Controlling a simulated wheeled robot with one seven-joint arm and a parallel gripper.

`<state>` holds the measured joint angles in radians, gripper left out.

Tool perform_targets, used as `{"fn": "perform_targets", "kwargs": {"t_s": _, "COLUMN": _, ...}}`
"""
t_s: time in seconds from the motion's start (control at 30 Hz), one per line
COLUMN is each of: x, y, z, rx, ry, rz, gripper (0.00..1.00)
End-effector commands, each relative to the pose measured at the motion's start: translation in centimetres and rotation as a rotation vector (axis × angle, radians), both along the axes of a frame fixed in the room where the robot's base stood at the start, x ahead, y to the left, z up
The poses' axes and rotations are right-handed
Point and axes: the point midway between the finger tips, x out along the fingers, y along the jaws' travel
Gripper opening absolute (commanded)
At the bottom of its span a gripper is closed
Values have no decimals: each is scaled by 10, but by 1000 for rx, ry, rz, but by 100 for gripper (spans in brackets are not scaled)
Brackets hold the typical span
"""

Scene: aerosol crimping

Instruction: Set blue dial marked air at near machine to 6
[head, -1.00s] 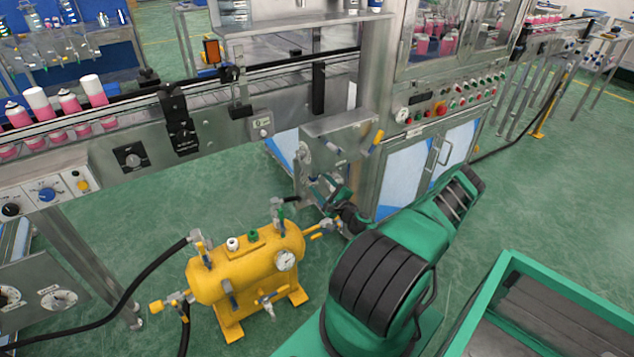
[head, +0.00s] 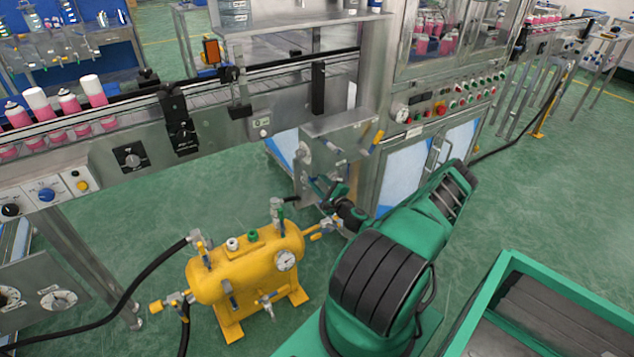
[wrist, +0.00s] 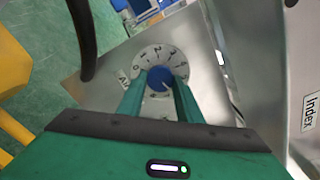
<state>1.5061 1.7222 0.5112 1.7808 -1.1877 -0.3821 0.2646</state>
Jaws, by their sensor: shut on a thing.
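The blue dial (wrist: 158,78) sits in the middle of a pale round scale plate (wrist: 175,58) with black numbers, on a grey metal panel. A partly cut-off label reading like AIR (wrist: 124,79) is beside the scale. My gripper (wrist: 160,88) is shut on the blue dial, one green finger on each side. The fingers cover the lower part of the scale, and I cannot read clearly where the dial points. In the head view my gripper (head: 324,190) is low at the metal box (head: 338,135) beside the machine; the dial is hidden there.
A yellow air tank (head: 245,270) with valves and a gauge stands just left of my arm. A black hose (wrist: 84,35) passes near my gripper. Another blue knob (head: 46,194) is on the panel at far left. A green-rimmed cart (head: 480,300) is at lower right.

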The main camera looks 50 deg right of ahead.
Motion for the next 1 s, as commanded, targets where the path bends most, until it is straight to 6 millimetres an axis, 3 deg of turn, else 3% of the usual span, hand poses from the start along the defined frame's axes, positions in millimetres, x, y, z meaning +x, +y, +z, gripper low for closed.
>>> {"fn": "perform_targets", "kwargs": {"t_s": 0.2, "x": 0, "y": 1, "z": -1, "rx": -112, "ry": 30, "rz": 3, "gripper": 10}}
{"fn": "perform_targets", "kwargs": {"t_s": 0.5, "x": 0, "y": 2, "z": -1, "rx": -120, "ry": 32, "rz": 3, "gripper": 10}}
{"fn": "perform_targets", "kwargs": {"t_s": 0.53, "x": 0, "y": 2, "z": -1, "rx": -120, "ry": 32, "rz": 3, "gripper": 39}}
{"fn": "perform_targets", "kwargs": {"t_s": 0.6, "x": 0, "y": 2, "z": -1, "rx": -119, "ry": 32, "rz": 3, "gripper": 51}}
{"fn": "perform_targets", "kwargs": {"t_s": 1.0, "x": -7, "y": 2, "z": -1, "rx": -118, "ry": 30, "rz": 1, "gripper": 51}}
